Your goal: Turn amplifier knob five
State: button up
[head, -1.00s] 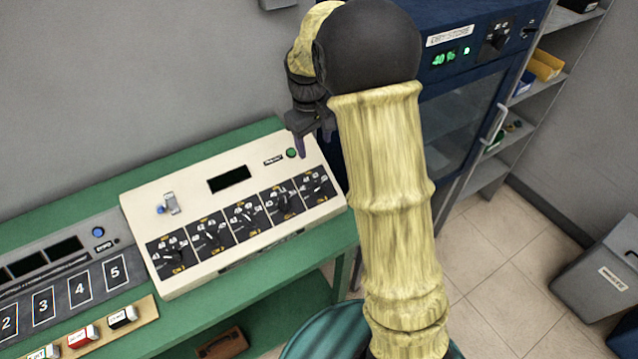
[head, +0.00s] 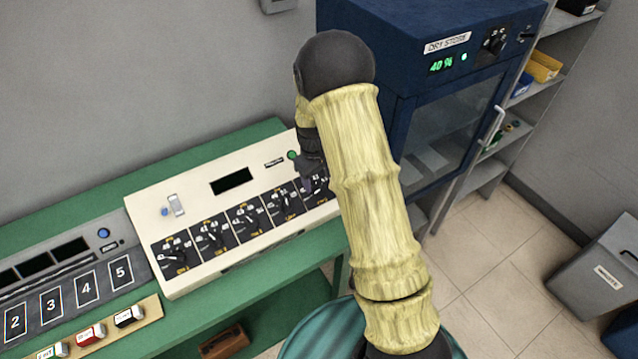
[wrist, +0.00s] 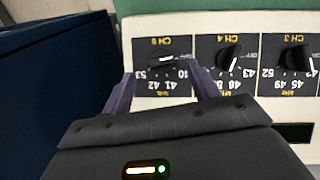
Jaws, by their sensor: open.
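The cream amplifier (head: 198,193) stands on the green bench with a row of black knobs along its front panel. Knob five (wrist: 160,60), marked CH 5, is black with a white pointer line and shows upside down in the wrist view. My gripper (wrist: 158,84) is open, its two purple-grey fingers on either side of the CH 5 panel, the knob lying between them in the picture. I cannot tell whether the fingers touch the panel. In the head view my gripper (head: 307,184) is over the right end of the knob row, and my arm partly hides knob five.
Knob four (wrist: 228,60) is close beside one finger. The dark blue dry store cabinet (head: 440,120) stands right of the bench. A grey numbered unit (head: 68,275) is at the left. A grey bin (head: 600,268) stands on the floor at right.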

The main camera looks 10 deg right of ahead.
aim_at(319, 189)
jog(key=shift+w+d+f+p, duration=0.15)
jog(key=shift+f+p, duration=0.3)
jog(key=shift+f, duration=1.8)
jog(key=c, duration=1)
